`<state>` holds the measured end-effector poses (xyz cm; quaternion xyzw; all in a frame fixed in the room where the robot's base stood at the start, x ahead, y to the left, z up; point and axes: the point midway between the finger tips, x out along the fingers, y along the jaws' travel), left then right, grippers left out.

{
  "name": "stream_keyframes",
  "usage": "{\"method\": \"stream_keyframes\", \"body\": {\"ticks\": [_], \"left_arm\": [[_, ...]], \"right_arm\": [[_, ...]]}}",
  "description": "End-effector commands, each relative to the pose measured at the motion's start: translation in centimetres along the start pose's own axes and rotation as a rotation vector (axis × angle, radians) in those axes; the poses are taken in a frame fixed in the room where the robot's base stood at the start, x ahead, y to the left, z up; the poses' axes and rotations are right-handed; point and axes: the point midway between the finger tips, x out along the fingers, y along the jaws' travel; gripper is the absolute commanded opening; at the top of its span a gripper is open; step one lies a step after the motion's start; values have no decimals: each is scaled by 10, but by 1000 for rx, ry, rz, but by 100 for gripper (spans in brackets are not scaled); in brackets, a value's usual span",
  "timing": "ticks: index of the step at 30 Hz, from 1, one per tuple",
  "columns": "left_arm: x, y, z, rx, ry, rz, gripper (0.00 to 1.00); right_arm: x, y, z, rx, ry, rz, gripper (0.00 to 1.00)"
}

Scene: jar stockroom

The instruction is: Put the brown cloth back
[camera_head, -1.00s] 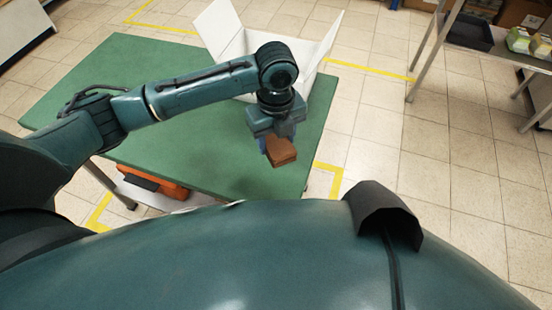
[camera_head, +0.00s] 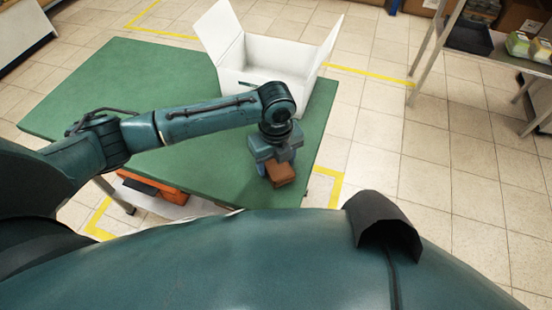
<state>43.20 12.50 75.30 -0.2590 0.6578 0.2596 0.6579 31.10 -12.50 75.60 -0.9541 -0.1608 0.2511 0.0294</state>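The brown cloth (camera_head: 281,174) shows as a small folded block over the front right part of the green table (camera_head: 130,95). My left gripper (camera_head: 274,165) is above and around it, pointing down, and appears shut on the cloth. The gripper body hides the cloth's far side and part of the fingers. I cannot tell whether the cloth touches the tabletop. My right gripper is not in view.
An open white box (camera_head: 282,62) with raised flaps stands at the table's back right, behind my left gripper. An orange case (camera_head: 155,193) is below the table. A shelf with small cartons (camera_head: 520,45) stands at the far right. The table's left part is clear.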

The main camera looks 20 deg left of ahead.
Motion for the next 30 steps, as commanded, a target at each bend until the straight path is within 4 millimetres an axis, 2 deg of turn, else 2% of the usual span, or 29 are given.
{"method": "stream_keyframes", "body": {"ticks": [5,14,17,27,30], "left_arm": [[0,0,0,0,0,0,72],[-5,0,0,1,-1,-3,72],[-18,-1,0,1,-1,-3,72],[-90,-1,1,0,-2,-5,72],[-106,-1,0,0,-1,-3,72]], "right_arm": [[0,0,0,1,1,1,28],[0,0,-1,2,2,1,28],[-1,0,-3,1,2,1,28],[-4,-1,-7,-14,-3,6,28],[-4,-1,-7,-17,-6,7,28]]}}
